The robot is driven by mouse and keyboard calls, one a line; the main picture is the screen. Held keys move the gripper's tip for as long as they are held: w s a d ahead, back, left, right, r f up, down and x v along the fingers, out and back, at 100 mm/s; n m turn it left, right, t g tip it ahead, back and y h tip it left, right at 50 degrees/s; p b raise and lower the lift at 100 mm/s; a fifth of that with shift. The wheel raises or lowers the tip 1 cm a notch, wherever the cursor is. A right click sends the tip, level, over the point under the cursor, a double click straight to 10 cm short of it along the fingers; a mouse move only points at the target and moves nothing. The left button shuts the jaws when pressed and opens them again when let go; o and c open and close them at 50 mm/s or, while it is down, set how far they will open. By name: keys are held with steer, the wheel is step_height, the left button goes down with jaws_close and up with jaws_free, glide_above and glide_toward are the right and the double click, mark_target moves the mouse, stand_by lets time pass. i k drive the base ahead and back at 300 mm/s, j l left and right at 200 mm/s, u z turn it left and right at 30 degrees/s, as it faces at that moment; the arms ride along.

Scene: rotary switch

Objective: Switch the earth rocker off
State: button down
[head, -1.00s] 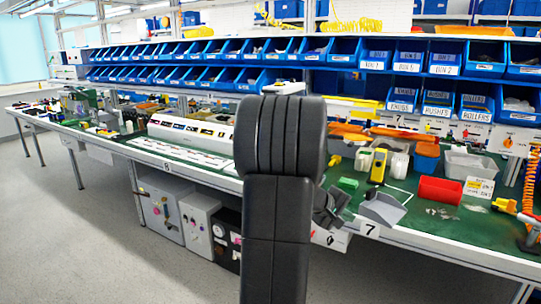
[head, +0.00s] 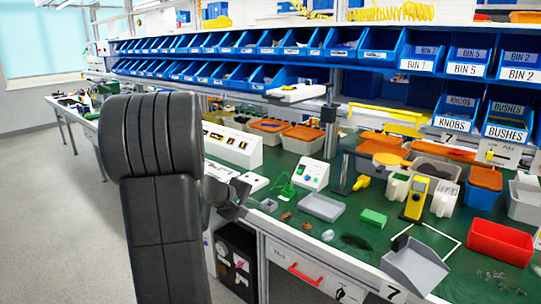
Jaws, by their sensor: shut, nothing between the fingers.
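No part can be made out as the earth rocker. A sloped white console (head: 233,146) with a row of dark and coloured switches stands on the green bench, partly hidden by my arm. A small white control box (head: 312,173) with green and blue buttons stands to its right. A black panel (head: 237,262) with coloured parts is below the bench edge, partly covered by my arm; its labels are too small to read. My gripper (head: 238,203) is shut and empty, near the front edge of the bench. My arm hides part of it.
The green bench (head: 290,232) holds a grey tray (head: 321,207), a yellow meter (head: 415,198), a grey scoop (head: 414,268) and a red bin (head: 500,241). Blue bins line the shelves behind. A drawer with a red handle (head: 305,275) is under the bench. The floor at left is clear.

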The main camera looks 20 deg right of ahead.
mark_target(300, 169)
steer(key=i+l, duration=0.45)
steer(key=l, duration=0.25)
steer(key=i+l+u, duration=0.1)
steer(key=i+l, duration=0.35)
steer(key=l, duration=0.3)
